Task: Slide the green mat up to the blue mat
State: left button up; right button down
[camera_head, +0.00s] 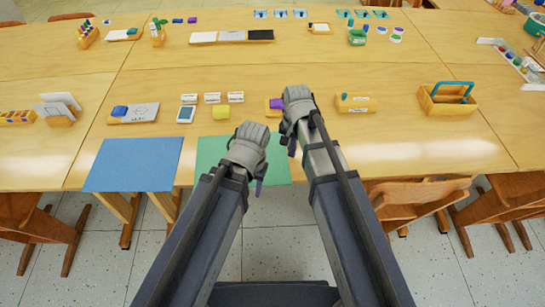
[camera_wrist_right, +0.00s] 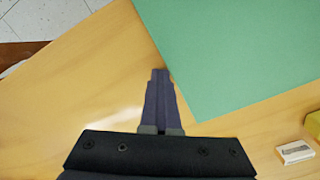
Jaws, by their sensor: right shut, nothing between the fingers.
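The blue mat (camera_head: 133,165) lies flat at the table's near edge on the left. The green mat (camera_head: 211,160) lies to its right, with a narrow strip of bare wood between them. My left gripper (camera_head: 258,186) is above the green mat and hides part of it; its finger opening is not clear. My right gripper (camera_head: 291,148) is shut and empty near the green mat's right edge. In the right wrist view its closed fingers (camera_wrist_right: 159,76) point down beside the edge of the green mat (camera_wrist_right: 240,50); I cannot tell whether they touch it.
A yellow case (camera_head: 355,103) and an open wooden caddy (camera_head: 447,99) stand to the right. Wooden chairs (camera_head: 420,195) are below the near edge. Bare table lies right of the green mat.

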aim_at(282, 156)
jog(key=shift+s+a, duration=0.2)
jog(key=shift+a, duration=1.9)
dwell(1.4)
jog(key=shift+d, duration=0.55)
jog(key=shift+r+p, duration=3.6)
jog(key=s+d+r+n+h+p, duration=0.1)
jog(key=s+d+r+n+p, duration=0.1)
jog(key=s+n, duration=0.7)
jog(key=s+r+p, duration=0.1)
jog(key=s+r, duration=0.1)
jog(key=s, duration=0.2)
jog(key=shift+p, duration=0.4)
